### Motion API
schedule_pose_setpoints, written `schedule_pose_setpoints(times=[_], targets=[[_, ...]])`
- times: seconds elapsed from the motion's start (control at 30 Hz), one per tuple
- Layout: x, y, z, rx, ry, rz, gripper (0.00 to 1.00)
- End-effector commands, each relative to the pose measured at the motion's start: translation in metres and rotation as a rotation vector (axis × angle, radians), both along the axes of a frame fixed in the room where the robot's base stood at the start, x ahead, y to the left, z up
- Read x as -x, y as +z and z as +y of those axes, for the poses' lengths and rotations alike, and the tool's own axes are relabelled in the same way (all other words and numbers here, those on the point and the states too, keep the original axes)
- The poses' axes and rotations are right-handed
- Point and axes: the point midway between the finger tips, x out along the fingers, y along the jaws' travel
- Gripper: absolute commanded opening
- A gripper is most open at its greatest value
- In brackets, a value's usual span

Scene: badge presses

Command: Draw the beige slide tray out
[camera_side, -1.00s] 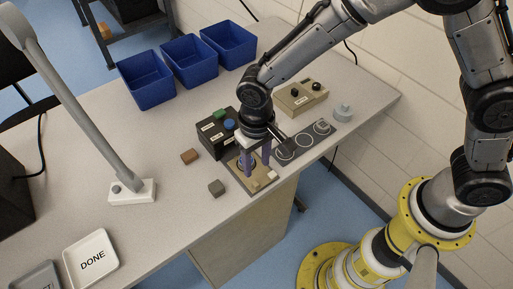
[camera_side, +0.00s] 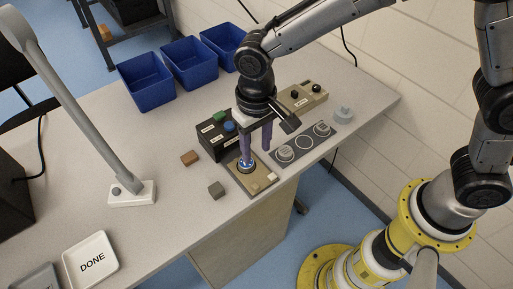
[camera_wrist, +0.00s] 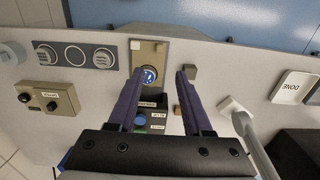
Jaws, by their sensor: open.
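The beige slide tray (camera_side: 238,180) lies in front of the black press box (camera_side: 212,146), near the table's front edge. A round blue and white badge (camera_side: 246,166) sits on it, with small pale blocks near its front end. The tray also shows in the wrist view (camera_wrist: 162,58), with the badge (camera_wrist: 148,75) between the fingers, close to the left one. My gripper (camera_side: 256,155) is open and empty, its purple fingers pointing down over the back part of the tray. I cannot tell whether a fingertip touches anything.
A dark strip (camera_side: 304,144) with ringed places lies right of the tray. A beige box with black knobs (camera_side: 301,97) stands behind it. Brown (camera_side: 190,158) and grey (camera_side: 216,190) blocks lie left of the tray. The DONE tray (camera_side: 91,260) and lamp (camera_side: 132,192) are farther left.

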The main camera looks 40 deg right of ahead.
Motion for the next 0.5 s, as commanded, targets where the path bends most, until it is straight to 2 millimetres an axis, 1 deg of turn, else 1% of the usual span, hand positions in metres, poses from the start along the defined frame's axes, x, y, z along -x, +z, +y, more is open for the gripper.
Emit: schedule_pose_setpoints(times=[0.5], targets=[[0.000,0.038,0.000,0.000,0.000,0.000,0.50]])
